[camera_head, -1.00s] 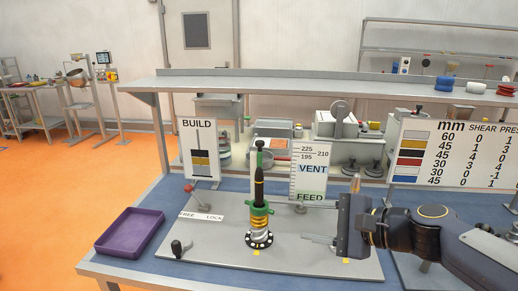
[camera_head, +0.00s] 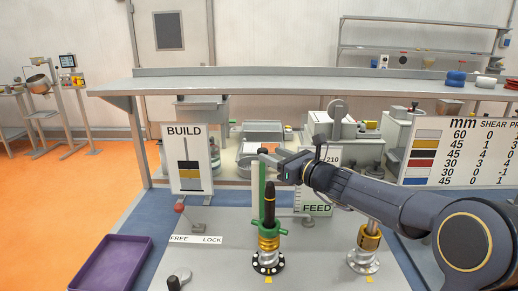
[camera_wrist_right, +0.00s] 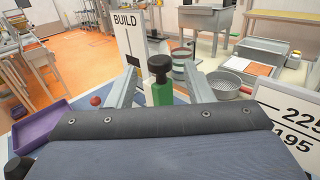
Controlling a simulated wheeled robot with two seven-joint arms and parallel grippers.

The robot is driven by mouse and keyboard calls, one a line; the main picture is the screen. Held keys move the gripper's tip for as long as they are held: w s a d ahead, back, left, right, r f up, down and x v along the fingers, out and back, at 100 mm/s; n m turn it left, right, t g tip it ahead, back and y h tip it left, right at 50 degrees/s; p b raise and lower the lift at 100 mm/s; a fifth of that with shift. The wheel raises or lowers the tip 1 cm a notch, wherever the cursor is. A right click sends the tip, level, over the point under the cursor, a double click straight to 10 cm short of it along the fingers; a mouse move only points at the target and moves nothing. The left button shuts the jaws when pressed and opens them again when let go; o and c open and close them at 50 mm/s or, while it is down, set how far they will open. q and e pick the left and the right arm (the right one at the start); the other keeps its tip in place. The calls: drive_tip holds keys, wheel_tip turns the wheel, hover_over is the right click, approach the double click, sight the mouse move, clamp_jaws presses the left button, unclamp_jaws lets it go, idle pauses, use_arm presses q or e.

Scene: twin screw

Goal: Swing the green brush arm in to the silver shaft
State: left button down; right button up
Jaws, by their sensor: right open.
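The green brush arm (camera_head: 262,182) stands upright behind a dark shaft (camera_head: 269,205) that carries green and gold collars. In the right wrist view the brush arm's black knob (camera_wrist_right: 159,66) and green top (camera_wrist_right: 162,95) show between the open fingers of my right gripper (camera_wrist_right: 157,80). In the head view my right gripper (camera_head: 272,156) is at the top of the brush arm, with nothing clearly held; I cannot tell whether it touches. A silver shaft (camera_head: 373,224) with a gold collar (camera_head: 369,240) stands to the right, below my right forearm. My left gripper is not in view.
A BUILD sign (camera_head: 187,172), a red-knobbed lever (camera_head: 180,209) and a FREE/LOCK label (camera_head: 195,240) are on the left of the plate. A purple tray (camera_head: 108,264) lies at the front left. My forearm partly hides the VENT/FEED sign (camera_head: 316,209). A chart (camera_head: 455,150) stands right.

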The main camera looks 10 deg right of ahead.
sight(266, 153)
drive_tip(key=x, duration=0.5)
drive_tip(key=shift+p, duration=0.4)
clamp_jaws()
